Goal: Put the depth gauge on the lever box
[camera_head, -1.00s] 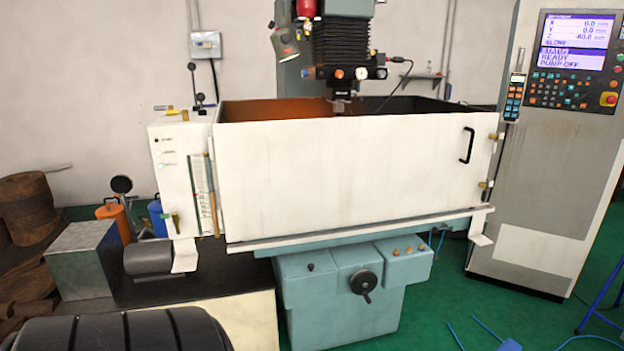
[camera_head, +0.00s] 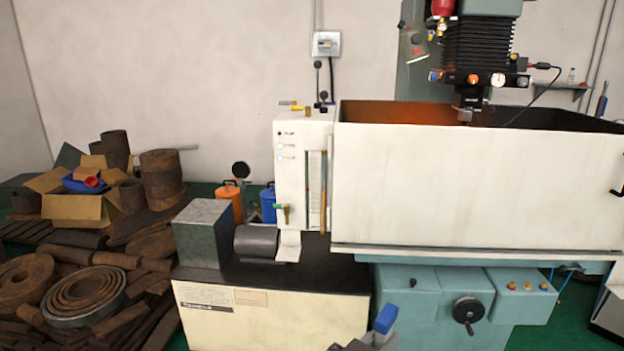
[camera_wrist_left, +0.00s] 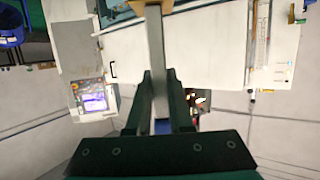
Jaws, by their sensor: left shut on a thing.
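My left gripper (camera_wrist_left: 162,100) is shut on a long grey bar, which I take to be the depth gauge (camera_wrist_left: 156,55); it has a blue part at its near end and a brownish crosspiece at its far end. In the head view only the tip of my left gripper (camera_head: 368,344) shows at the bottom edge, with a blue piece (camera_head: 386,318) above it. The white lever box (camera_head: 290,165) stands left of the machine enclosure, up and left of the gripper, with levers on top. It also shows in the left wrist view (camera_wrist_left: 275,50). My right gripper is out of view.
The white machine enclosure (camera_head: 470,190) stands right of the lever box. A grey metal block (camera_head: 203,235) and a dark roller (camera_head: 256,241) sit on the bench (camera_head: 330,275) below it. Small brass-coloured items lie on the box top. A scrap pile (camera_head: 100,260) fills the left.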

